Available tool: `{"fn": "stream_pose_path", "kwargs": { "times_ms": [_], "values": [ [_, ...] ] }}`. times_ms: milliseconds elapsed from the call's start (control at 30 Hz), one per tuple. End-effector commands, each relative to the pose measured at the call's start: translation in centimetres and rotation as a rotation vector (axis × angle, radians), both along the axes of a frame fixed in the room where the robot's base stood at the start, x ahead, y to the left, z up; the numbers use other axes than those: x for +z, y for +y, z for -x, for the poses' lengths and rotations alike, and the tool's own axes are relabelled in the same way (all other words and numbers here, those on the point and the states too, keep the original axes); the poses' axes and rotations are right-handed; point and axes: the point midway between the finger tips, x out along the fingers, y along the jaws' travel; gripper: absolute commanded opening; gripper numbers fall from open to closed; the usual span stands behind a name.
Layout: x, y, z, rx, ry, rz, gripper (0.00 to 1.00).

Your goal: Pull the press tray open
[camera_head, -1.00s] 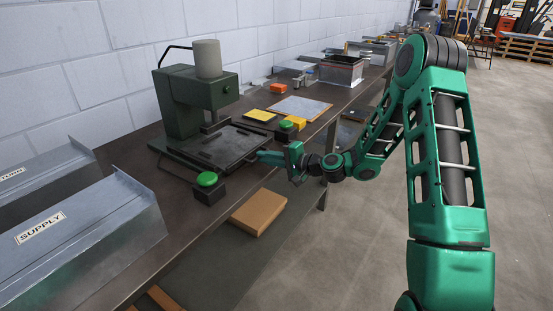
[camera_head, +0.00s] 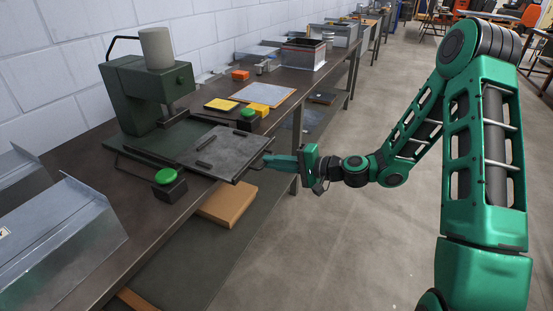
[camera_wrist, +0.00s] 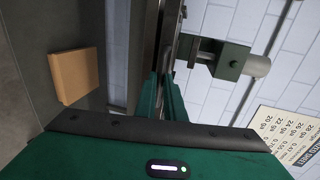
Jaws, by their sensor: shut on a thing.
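The press (camera_head: 150,95) is dark green with a pale cylinder on top, and stands on the bench against the wall. Its flat grey tray (camera_head: 228,150) is slid out towards the bench's front edge, with small dark bars on top. My gripper (camera_head: 268,164) is at the tray's front edge, shut on the tray handle. In the wrist view the gripper fingers (camera_wrist: 160,98) meet at the tray, seen edge-on, and the press (camera_wrist: 228,60) shows beyond it. The grip on the handle itself is mostly hidden.
Green push buttons on dark boxes flank the tray, one at the near side (camera_head: 166,177) and one at the far side (camera_head: 248,116). Grey sheet-metal channels (camera_head: 65,240) lie at the near left. A cardboard box (camera_head: 228,203) sits on the lower shelf. The floor right of the bench is open.

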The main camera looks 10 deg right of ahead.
Motion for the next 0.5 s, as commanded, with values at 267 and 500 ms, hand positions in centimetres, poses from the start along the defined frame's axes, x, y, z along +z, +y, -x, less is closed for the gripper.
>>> {"fn": "stream_pose_path", "kwargs": {
  "times_ms": [267, 500],
  "values": [
    [-0.24, 0.61, 0.54, 0.015, 0.005, 0.002, 0.00],
    [-0.24, 0.72, 0.52, 0.016, 0.005, 0.003, 0.23]
  ]
}}
